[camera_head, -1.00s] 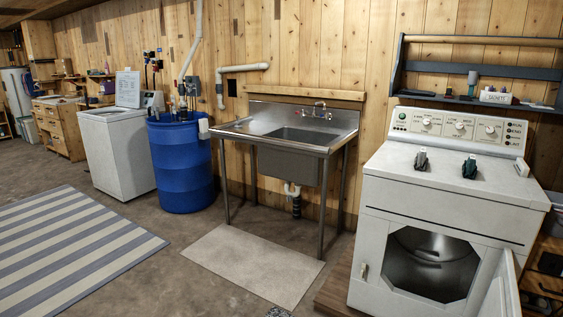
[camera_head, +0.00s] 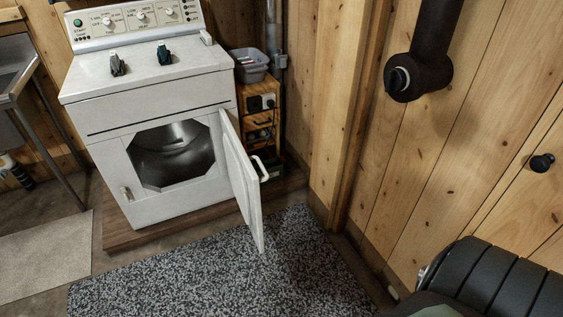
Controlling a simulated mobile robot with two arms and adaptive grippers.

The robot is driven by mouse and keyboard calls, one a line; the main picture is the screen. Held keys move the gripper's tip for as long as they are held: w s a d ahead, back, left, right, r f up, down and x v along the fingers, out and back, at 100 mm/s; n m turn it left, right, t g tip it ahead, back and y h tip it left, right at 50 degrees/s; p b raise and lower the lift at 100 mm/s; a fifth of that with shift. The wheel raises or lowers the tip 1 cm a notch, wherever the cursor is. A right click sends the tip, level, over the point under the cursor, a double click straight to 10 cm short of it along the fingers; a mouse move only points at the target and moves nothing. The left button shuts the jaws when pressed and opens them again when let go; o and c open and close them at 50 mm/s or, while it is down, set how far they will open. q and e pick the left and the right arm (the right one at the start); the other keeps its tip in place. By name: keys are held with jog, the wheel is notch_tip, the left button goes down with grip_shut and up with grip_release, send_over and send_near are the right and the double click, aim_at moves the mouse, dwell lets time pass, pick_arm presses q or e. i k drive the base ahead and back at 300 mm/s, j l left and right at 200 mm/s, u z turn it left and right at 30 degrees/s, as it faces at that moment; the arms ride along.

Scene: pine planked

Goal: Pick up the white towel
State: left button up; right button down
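I see no white towel that I can make out in the current head view. A white dryer (camera_head: 150,100) stands at the upper left with its door (camera_head: 241,178) swung open to the right. The dryer's drum (camera_head: 172,150) shows through the round-cornered opening and looks empty, though its depths are dark. Neither of my grippers is in view.
A speckled grey rug (camera_head: 215,270) lies in front of the dryer. A small wooden cabinet (camera_head: 259,105) with a grey bin (camera_head: 250,66) on it stands right of the dryer. A black padded seat (camera_head: 495,285) is at the lower right. A dark pipe (camera_head: 424,62) juts from the plank wall.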

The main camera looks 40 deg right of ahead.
aim_at(117, 65)
jog(key=z, duration=0.35)
jog(key=i+l+u, duration=0.15)
jog(key=i+l, duration=0.3)
jog(key=i+l+u, duration=0.1)
jog(key=i+l, duration=0.35)
jog(key=l, duration=0.2)
